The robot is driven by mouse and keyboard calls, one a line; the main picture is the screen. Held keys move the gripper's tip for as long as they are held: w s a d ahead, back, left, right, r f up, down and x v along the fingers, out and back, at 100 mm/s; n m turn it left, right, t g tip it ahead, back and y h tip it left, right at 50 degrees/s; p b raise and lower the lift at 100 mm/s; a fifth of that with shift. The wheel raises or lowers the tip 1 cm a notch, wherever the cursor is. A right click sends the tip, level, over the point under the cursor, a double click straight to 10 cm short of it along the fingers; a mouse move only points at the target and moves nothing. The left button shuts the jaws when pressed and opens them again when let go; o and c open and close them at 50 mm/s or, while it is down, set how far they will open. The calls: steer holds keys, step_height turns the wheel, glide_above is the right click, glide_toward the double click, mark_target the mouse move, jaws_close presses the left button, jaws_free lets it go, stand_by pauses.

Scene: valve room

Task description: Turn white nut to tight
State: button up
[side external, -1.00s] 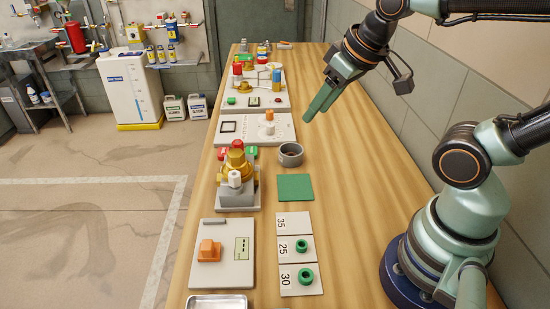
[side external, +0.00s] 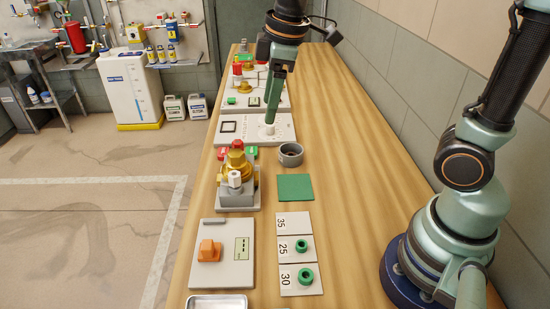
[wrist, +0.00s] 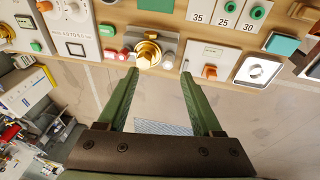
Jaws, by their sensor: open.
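Nearer on the bench, the brass valve (side external: 236,163) has a white cap (side external: 234,179) and red and green parts around it. A grey ring (side external: 290,154) and a green square (side external: 295,187) lie to its right.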

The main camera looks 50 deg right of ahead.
mark_target(234, 174)
steer(key=w+a+f+n+g, duration=0.3)
steer(key=w+a+f+n, duration=0.25)
steer(key=n, duration=0.25)
steer(key=f, duration=1.1)
steer(key=shift+w+a+f, duration=0.1)
steer(key=shift+a+f, duration=0.1)
steer(key=shift+f, duration=0.05)
jaws_close()
